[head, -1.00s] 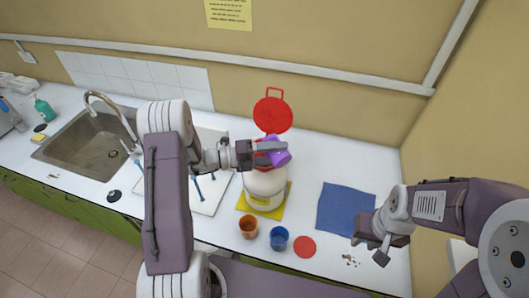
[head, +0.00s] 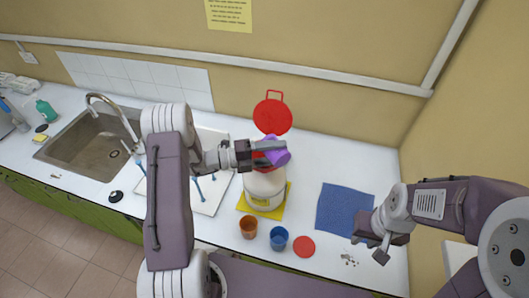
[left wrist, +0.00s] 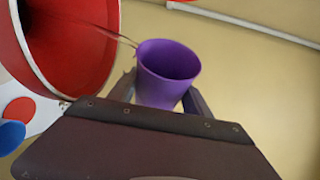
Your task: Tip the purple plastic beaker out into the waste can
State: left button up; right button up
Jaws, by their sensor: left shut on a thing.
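The purple plastic beaker (head: 280,157) is tilted above the mouth of the waste can (head: 264,190), a cream container with a red rim and a raised red lid (head: 272,115). My left gripper (head: 268,151) is shut on the beaker. In the left wrist view the beaker (left wrist: 160,85) sits between the fingers, its mouth showing, next to the can's red opening (left wrist: 75,30). A thin brownish streak runs between the beaker's rim and the opening. The inside of the can is mostly hidden. My right gripper (head: 372,243) is empty above the counter at the right and looks open.
An orange cup (head: 248,228), a blue cup (head: 279,239) and a red disc (head: 304,246) are in front of the can. A blue cloth (head: 340,210) lies right. The can stands on a yellow mat (head: 282,206). A sink (head: 90,155) is left.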

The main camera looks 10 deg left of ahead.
pick_arm(q)
jog(key=shift+w+a+r+n+p, duration=0.2)
jog(key=shift+r+n+p, duration=0.15)
jog(key=shift+n+p, duration=0.25)
